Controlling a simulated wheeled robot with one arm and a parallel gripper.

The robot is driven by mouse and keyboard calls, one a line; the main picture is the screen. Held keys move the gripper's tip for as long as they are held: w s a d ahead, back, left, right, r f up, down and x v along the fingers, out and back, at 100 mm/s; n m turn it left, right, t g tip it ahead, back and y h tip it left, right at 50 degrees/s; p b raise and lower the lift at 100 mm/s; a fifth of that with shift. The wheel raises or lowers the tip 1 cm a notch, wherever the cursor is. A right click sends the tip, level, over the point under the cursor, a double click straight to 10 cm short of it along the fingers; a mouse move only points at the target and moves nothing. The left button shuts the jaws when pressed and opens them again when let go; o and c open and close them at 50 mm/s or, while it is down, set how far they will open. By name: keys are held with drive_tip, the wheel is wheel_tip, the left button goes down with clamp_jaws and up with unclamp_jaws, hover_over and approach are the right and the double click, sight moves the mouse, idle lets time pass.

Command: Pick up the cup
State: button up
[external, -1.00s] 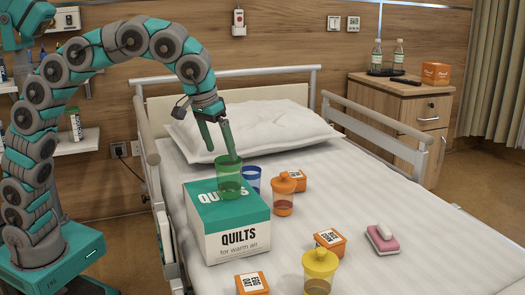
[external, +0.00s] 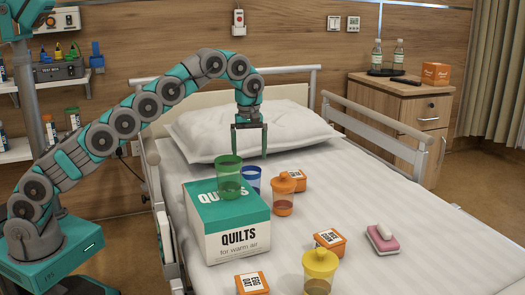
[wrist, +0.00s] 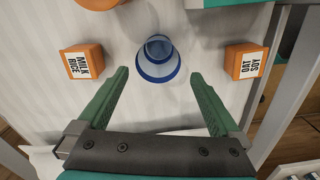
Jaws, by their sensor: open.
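A blue clear cup (external: 251,178) stands on the bed behind the white and teal box, partly hidden by the green cup. It shows whole in the wrist view (wrist: 157,60), ahead of and roughly between my fingertips. A green clear cup (external: 229,178) stands on top of the box. An orange lidded cup (external: 283,197) stands right of the blue one, and a yellow lidded cup (external: 319,274) stands at the front. My gripper (external: 249,154) is open and empty, pointing down near the pillow, behind and above the blue cup. Its two green fingers (wrist: 160,76) are wide apart.
Orange cartons sit behind the orange cup (external: 299,180), mid-bed (external: 330,243) and at the front (external: 252,284). A pink-and-white block (external: 382,241) lies right. Bed rails (external: 375,133) edge the bed; the pillow (external: 240,128) is behind.

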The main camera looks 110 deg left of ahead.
sight(251, 184)
drive_tip(key=shift+w+a+f+b, duration=0.1)
drive_tip(key=shift+f+b, duration=0.85)
drive_tip(key=shift+f, duration=5.05)
drive_tip(key=shift+c, duration=0.2)
drive_tip(key=c, duration=1.1)
drive_tip(key=shift+r, duration=0.1)
